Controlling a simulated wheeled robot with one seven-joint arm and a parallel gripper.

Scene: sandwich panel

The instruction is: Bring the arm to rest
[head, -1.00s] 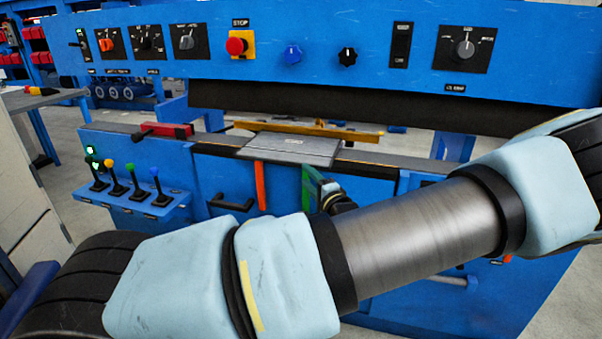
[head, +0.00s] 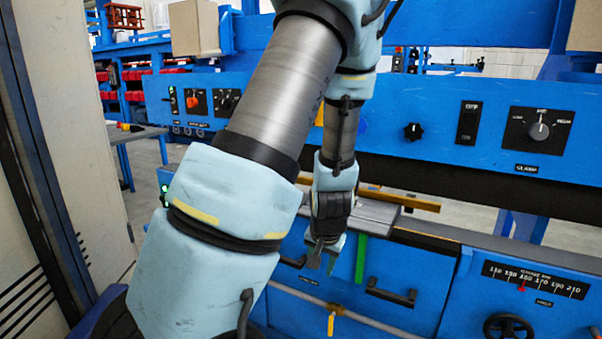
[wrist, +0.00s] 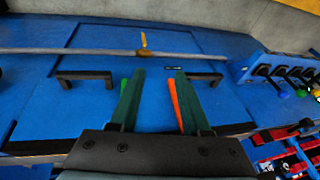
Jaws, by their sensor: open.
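My gripper (head: 325,262) hangs down at the end of my folded arm in the head view, in front of the lower blue doors of the machine. In the wrist view its two dark fingers (wrist: 158,90) stand apart with nothing between them but the blue front behind. The gripper looks empty and does not appear to touch anything. My upper arm rises through the middle of the head view and hides part of the control panel.
The blue control panel (head: 455,150) spans the back. A green strip (head: 361,258) hangs right of my gripper. A door handle (head: 390,293), a pipe with a yellow valve lever (head: 331,322) and a handwheel (head: 508,327) are lower. A pale cabinet (head: 75,140) stands left. Levers (wrist: 285,75) show in the wrist view.

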